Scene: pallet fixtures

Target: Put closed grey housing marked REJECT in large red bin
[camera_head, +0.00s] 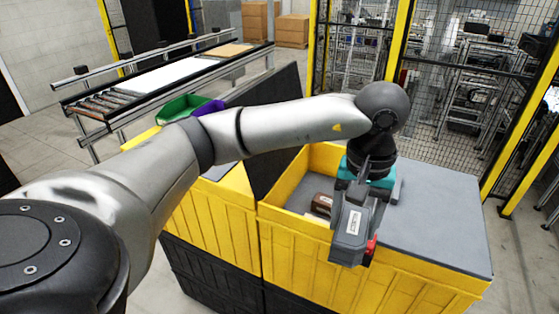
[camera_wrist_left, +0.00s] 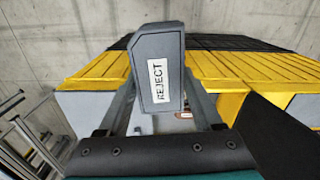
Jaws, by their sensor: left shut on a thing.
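The grey housing (camera_head: 349,234) hangs in my left gripper (camera_head: 362,190), in front of and above the yellow bin's near wall in the head view. In the left wrist view the housing (camera_wrist_left: 158,65) shows a white label reading REJECT, with the gripper's two fingers on either side of it. My left gripper is shut on it. A small red part (camera_head: 371,247) shows beside the housing; I cannot tell what it belongs to. No large red bin shows in either view; the bins in view are yellow. My right gripper is not in view.
The yellow bin (camera_head: 330,258) is open at its left part, with a brown labelled item (camera_head: 321,204) inside. A grey flat panel (camera_head: 440,225) covers its right part. A dark upright panel (camera_head: 276,150) stands at its left. A green tray (camera_head: 183,108) lies near the conveyor (camera_head: 160,82).

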